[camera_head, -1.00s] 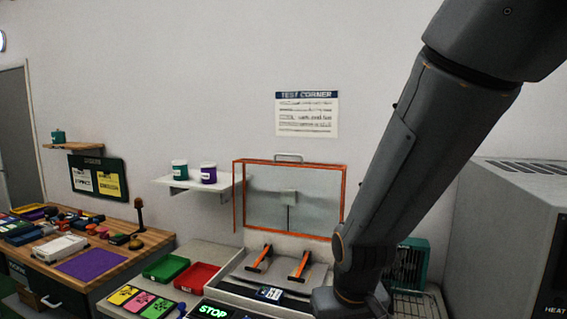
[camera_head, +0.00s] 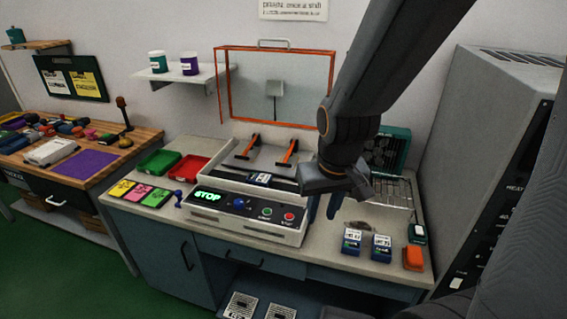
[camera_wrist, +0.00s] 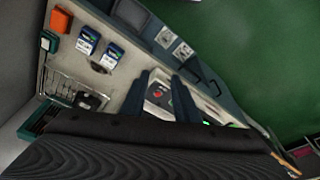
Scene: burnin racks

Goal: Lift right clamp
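The right clamp (camera_head: 290,151), an orange lever with a dark tip, lies tilted on the grey bed of the test fixture (camera_head: 248,228). The similar left clamp (camera_head: 246,147) lies beside it. My gripper (camera_head: 322,207) points down just right of the fixture, in front of and to the right of the right clamp, and apart from it. In the wrist view my gripper (camera_wrist: 161,76) has its two blue fingers spread with nothing held between them. The fixture's front panel with buttons shows between and behind the fingers. I cannot make out the clamps in the wrist view.
An orange-framed clear cover (camera_head: 276,87) stands raised behind the fixture. Blue devices (camera_head: 352,241) and an orange block (camera_head: 413,257) sit on the bench at right, near a wire rack (camera_head: 393,192). Green (camera_head: 158,161) and red (camera_head: 189,169) trays stand left. A tall grey oven (camera_head: 470,140) bounds the right.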

